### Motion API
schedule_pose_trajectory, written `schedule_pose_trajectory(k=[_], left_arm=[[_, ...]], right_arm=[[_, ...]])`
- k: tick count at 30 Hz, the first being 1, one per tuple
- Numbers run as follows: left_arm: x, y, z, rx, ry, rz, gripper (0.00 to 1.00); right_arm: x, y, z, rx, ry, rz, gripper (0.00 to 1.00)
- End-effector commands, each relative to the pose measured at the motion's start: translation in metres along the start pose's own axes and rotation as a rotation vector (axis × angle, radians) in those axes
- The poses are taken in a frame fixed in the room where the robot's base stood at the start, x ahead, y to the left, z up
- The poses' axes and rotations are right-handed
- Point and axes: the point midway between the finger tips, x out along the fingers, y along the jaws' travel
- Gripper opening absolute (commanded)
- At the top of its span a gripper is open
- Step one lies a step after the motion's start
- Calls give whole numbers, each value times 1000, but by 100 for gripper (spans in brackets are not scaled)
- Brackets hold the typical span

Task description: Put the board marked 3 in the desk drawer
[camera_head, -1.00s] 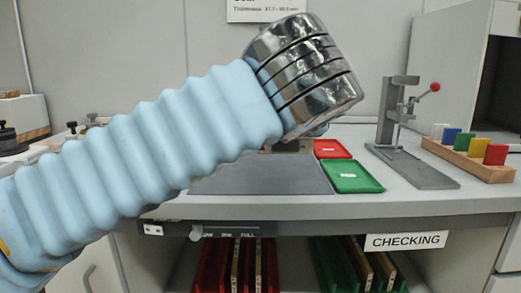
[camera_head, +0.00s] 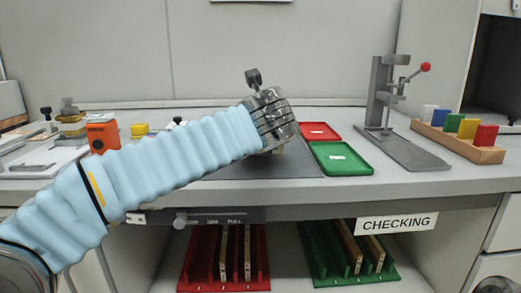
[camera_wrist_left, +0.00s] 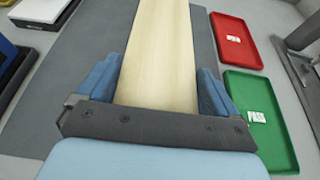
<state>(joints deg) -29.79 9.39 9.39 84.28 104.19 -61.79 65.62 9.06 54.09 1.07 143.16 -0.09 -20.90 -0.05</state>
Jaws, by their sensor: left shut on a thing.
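In the left wrist view my left gripper (camera_wrist_left: 158,88) is shut on a pale wooden board (camera_wrist_left: 158,45), which extends away from the blue fingers over a dark grey mat (camera_wrist_left: 75,65). No number shows on the visible face, so I cannot tell if it is the board marked 3. In the head view my left arm crosses from the left over the desk, and its wrist hides the fingers and nearly all of the board. White cabinet fronts (camera_head: 505,218) stand at the right edge; I cannot tell which is the desk drawer. My right gripper is not in view.
A red tray (camera_head: 320,131) and a green tray (camera_head: 340,158) lie right of the mat. A lever stand (camera_head: 385,110) and a wooden block holder (camera_head: 450,142) are further right. Below the desk, red (camera_head: 200,262) and green (camera_head: 318,255) racks hold boards. A CHECKING sign (camera_head: 397,223) hangs on the front edge.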

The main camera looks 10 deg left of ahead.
Motion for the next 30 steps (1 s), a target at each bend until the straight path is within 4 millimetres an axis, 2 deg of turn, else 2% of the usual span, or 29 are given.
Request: schedule_pose_trajectory(k=[1, 5, 13, 14, 15, 23, 26, 30], left_arm=[[10, 0, -7, 2, 2, 2, 55], [16, 0, -28, 2, -1, 0, 55], [17, 0, -31, 0, -1, -1, 55], [18, 0, -32, 1, 0, -1, 96], [18, 0, -32, 1, 0, 0, 100], [14, 0, -31, 1, -1, -1, 100], [3, -1, -31, 0, -2, -3, 100], [-26, -1, -31, 1, -3, -4, 100]], right_arm=[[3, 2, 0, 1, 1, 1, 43], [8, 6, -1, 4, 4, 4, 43], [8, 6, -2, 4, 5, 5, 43], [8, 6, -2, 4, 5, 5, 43], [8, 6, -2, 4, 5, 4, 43], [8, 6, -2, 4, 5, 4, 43], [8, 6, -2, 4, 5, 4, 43], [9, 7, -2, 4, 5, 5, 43]])
